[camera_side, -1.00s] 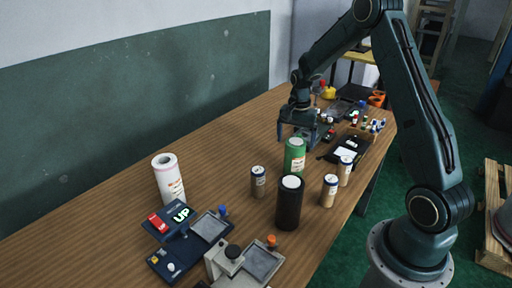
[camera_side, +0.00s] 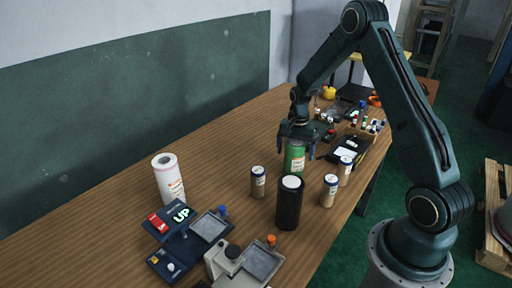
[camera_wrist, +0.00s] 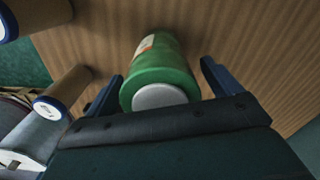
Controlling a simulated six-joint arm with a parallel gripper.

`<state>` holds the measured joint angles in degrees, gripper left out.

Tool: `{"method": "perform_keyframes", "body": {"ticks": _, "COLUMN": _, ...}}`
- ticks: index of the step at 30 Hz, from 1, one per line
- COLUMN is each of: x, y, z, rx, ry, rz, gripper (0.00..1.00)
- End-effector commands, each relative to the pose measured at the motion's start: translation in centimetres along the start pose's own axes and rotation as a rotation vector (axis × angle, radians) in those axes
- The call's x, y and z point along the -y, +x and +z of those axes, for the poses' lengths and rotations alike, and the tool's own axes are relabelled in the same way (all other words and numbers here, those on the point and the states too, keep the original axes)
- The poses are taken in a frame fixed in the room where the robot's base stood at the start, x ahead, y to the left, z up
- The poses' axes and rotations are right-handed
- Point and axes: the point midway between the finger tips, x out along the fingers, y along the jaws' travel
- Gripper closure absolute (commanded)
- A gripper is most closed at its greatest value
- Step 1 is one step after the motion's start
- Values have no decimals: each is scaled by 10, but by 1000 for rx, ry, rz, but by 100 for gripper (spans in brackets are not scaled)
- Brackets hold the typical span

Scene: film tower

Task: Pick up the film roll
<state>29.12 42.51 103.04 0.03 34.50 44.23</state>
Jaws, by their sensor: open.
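A green film roll (camera_side: 295,160) with a pale label stands upright near the middle of the wooden table. My gripper (camera_side: 297,138) is open and points down at the roll's top, with its fingers on either side. In the wrist view, the green roll (camera_wrist: 160,68) with its pale round end lies between the two blue fingers of my gripper (camera_wrist: 160,80). Gaps show on both sides, the right one wider. The roll's top is hidden by my gripper in the side view.
A black cylinder (camera_side: 289,204) stands close in front of the green roll. Small brown canisters stand left (camera_side: 258,182) and right (camera_side: 329,191) of it. A white roll (camera_side: 169,178) and the control panels (camera_side: 176,238) are at left. Bare table lies behind and left.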

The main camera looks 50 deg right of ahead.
Motion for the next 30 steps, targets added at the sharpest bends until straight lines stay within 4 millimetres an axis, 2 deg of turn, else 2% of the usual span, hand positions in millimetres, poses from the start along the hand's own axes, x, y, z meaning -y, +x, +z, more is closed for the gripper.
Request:
{"method": "perform_keyframes", "body": {"ticks": 6, "x": 0, "y": 0, "z": 0, "rx": 0, "ry": 0, "rz": 0, "gripper": 12}}
{"method": "perform_keyframes", "body": {"ticks": 15, "x": 0, "y": 0, "z": 0, "rx": 0, "ry": 0, "rz": 0, "gripper": 70}}
{"method": "perform_keyframes", "body": {"ticks": 17, "x": 0, "y": -1, "z": 0, "rx": -1, "ry": 0, "rz": -1, "gripper": 77}}
{"method": "perform_keyframes", "body": {"ticks": 25, "x": 0, "y": -3, "z": -1, "rx": -2, "ry": 0, "rz": -2, "gripper": 77}}
{"method": "perform_keyframes", "body": {"ticks": 30, "x": 1, "y": -11, "z": -1, "rx": -3, "ry": 0, "rz": -3, "gripper": 77}}
